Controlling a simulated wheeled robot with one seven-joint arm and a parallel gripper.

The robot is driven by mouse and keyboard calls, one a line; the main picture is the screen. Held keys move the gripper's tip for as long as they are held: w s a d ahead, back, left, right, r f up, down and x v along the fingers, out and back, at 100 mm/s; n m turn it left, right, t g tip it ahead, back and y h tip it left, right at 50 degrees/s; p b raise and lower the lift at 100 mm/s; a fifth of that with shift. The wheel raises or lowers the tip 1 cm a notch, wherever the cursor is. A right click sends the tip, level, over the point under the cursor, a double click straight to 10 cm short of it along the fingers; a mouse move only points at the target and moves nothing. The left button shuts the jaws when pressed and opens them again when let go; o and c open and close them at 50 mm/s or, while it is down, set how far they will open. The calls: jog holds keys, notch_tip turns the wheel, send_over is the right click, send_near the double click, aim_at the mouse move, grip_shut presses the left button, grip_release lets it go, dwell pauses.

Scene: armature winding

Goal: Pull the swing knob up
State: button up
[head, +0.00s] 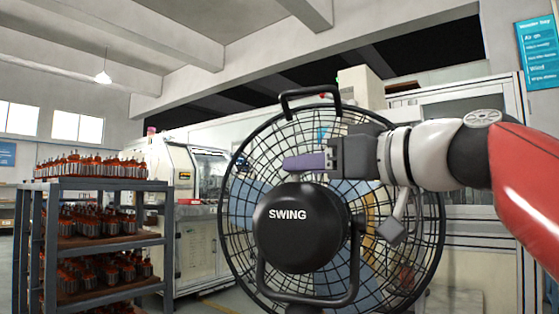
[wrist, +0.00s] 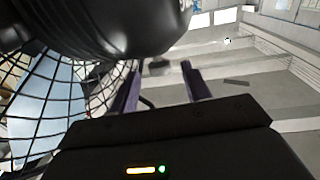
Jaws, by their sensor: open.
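The fan (head: 300,290) stands in the middle of the head view, its black motor housing (head: 287,228) marked SWING facing me. The housing also shows at the top of the wrist view (wrist: 110,30). The swing knob (wrist: 158,65) is a small dark piece beside the housing in the wrist view, seen between my two fingertips. In the head view the knob is mostly hidden behind the fingers. My gripper (head: 291,164) is just above the top of the housing, reaching in from the right. Its purple fingers (wrist: 160,76) are apart, with the knob between them; I cannot tell whether they touch it.
The fan's wire guard (head: 240,160) is close behind and around my gripper, with a black carry handle (head: 310,91) above. A rack (head: 90,187) of copper-wound armatures stands at the left. A white machine (head: 180,165) stands behind.

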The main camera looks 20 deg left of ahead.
jog(key=p+x, duration=0.1)
jog(key=x, duration=0.4)
jog(key=shift+a, duration=0.15)
grip_shut()
